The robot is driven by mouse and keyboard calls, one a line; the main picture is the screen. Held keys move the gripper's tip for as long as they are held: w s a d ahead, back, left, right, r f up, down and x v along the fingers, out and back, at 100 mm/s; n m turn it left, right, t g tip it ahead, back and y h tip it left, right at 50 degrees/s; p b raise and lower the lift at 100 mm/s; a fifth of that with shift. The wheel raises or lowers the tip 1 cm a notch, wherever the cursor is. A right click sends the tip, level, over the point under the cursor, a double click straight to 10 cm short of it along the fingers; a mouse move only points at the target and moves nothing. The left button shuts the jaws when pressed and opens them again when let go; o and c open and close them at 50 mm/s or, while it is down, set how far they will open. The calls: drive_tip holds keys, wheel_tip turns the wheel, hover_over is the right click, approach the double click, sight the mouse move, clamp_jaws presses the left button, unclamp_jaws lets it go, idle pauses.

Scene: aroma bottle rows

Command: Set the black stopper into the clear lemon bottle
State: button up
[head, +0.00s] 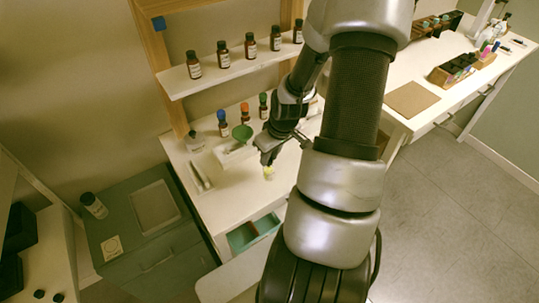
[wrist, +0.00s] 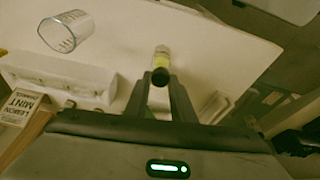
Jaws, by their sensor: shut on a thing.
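My gripper (wrist: 161,82) is shut on a small black stopper (wrist: 160,75), seen between its fingertips in the wrist view. Just beyond the stopper is a small clear bottle with a yellow band (wrist: 161,57), in line with it. Whether the stopper is seated in the bottle's neck or only above or in front of it, I cannot tell. In the head view, my gripper (head: 267,157) is just above the bottle (head: 268,173) on the white tabletop, and the stopper is not distinguishable there.
A clear glass beaker (wrist: 66,32), a white block (wrist: 60,76) and a lemon mint card (wrist: 18,108) are nearby. A drawer (head: 252,231) is open in front. Tabletop around the bottle is clear.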

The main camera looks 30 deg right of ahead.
drive_tip(key=o, duration=1.1)
drive_tip(key=p+v, duration=0.5)
drive_tip(key=v, duration=1.2)
drive_tip(key=shift+r, duration=0.2)
